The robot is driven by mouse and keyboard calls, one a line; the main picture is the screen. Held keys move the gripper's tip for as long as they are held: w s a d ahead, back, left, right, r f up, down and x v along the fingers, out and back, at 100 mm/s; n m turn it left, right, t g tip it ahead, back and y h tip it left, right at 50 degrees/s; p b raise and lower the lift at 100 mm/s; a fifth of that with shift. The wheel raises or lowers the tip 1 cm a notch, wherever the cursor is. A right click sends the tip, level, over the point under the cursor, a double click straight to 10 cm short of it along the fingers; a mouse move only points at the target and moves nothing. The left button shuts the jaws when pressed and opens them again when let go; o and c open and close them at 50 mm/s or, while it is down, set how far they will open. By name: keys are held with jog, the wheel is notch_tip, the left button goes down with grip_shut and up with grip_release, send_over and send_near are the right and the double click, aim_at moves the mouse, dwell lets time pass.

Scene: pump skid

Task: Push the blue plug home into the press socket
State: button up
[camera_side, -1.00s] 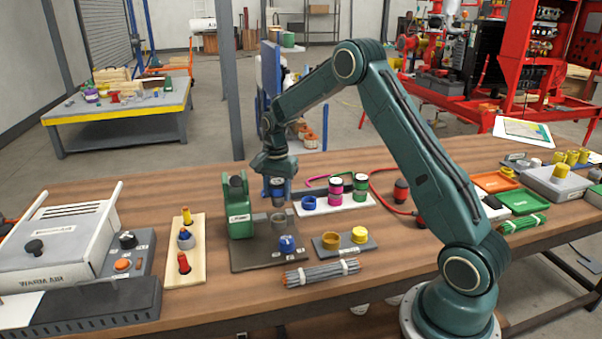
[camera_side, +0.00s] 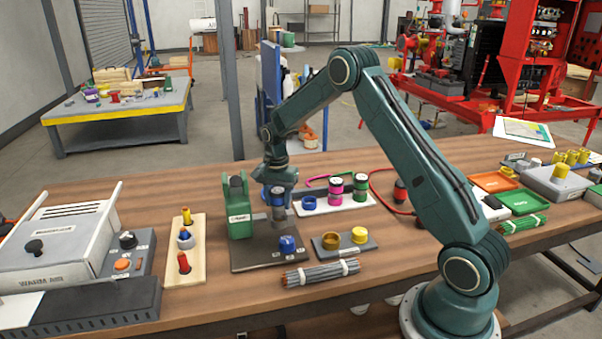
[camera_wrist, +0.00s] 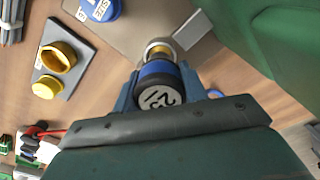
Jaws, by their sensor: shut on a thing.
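The blue plug (camera_side: 277,199) is held upright in my gripper (camera_side: 277,192). In the wrist view the plug (camera_wrist: 157,70) shows a blue band and a dark numbered end face, with my gripper's (camera_wrist: 170,92) fingers on both sides of it. The grey press socket (camera_side: 279,213) stands on the dark base plate (camera_side: 250,262), directly below the plug. The plug's lower end meets or nearly meets the socket; I cannot tell how deep it sits. In the wrist view a metallic ring (camera_wrist: 158,46) shows just beyond the plug.
A green press body (camera_side: 238,208) stands close left of my gripper. A blue labelled cap (camera_side: 287,244) sits on the same plate in front. A grey block with yellow and brass rings (camera_side: 345,241) lies to the right. A white rack with coloured cups (camera_side: 335,202) is behind right.

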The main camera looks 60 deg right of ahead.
aim_at(278, 208)
jog(key=shift+f, duration=1.7)
dwell(1.2)
jog(key=o, duration=1.2)
notch_tip(278, 208, up, 14)
jog(key=shift+f, duration=0.1)
dwell(0.5)
